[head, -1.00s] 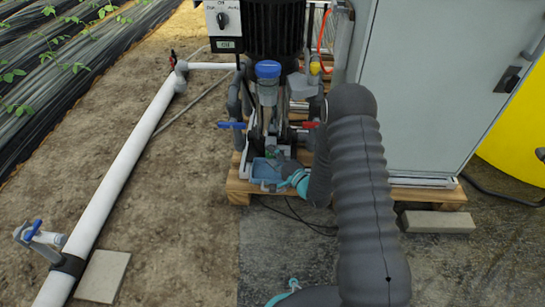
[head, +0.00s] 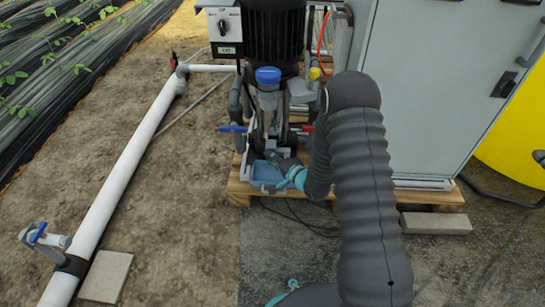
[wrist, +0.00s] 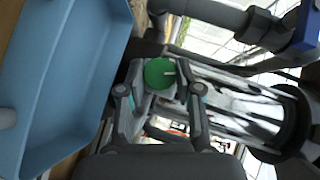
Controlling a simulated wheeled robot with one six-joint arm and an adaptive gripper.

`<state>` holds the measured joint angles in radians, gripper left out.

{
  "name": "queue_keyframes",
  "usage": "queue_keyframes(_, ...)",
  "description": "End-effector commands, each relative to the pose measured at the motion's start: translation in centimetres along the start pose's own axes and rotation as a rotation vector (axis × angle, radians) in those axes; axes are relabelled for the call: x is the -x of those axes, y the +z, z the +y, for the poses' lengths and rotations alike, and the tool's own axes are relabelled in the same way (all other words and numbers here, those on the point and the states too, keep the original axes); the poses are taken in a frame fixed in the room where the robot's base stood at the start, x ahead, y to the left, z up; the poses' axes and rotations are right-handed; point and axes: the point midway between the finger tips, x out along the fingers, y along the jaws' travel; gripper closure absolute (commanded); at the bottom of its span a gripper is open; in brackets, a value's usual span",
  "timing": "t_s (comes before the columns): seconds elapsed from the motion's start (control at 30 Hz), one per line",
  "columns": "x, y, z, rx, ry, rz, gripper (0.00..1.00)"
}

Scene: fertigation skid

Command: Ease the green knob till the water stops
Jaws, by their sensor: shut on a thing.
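The green knob (wrist: 158,73) shows in the wrist view, round with a pale mark on its face. My gripper (wrist: 160,92) has a finger on each side of it and is shut on it. In the head view my gripper (head: 284,163) is low at the foot of the clear filter housing (head: 268,102), which has a blue cap (head: 268,75). The knob is hidden there behind my gripper and arm. The clear housing also lies close to the right of the knob in the wrist view (wrist: 240,103). I cannot make out any running water.
A blue tray (head: 266,185) sits below the housing on a wooden pallet (head: 238,189). A blue lever (head: 232,128) and a red lever (head: 303,127) flank the housing. A grey cabinet (head: 440,90) stands right, and a white pipe (head: 125,165) runs left over bare soil.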

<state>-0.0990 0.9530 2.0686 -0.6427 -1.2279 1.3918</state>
Motion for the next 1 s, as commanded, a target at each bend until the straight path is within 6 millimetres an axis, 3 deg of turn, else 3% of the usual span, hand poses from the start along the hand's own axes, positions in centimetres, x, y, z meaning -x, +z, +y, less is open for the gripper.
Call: queue_keyframes(1.0,-0.32,0.29,-0.90,0.620,0.622,0.000,1.00)
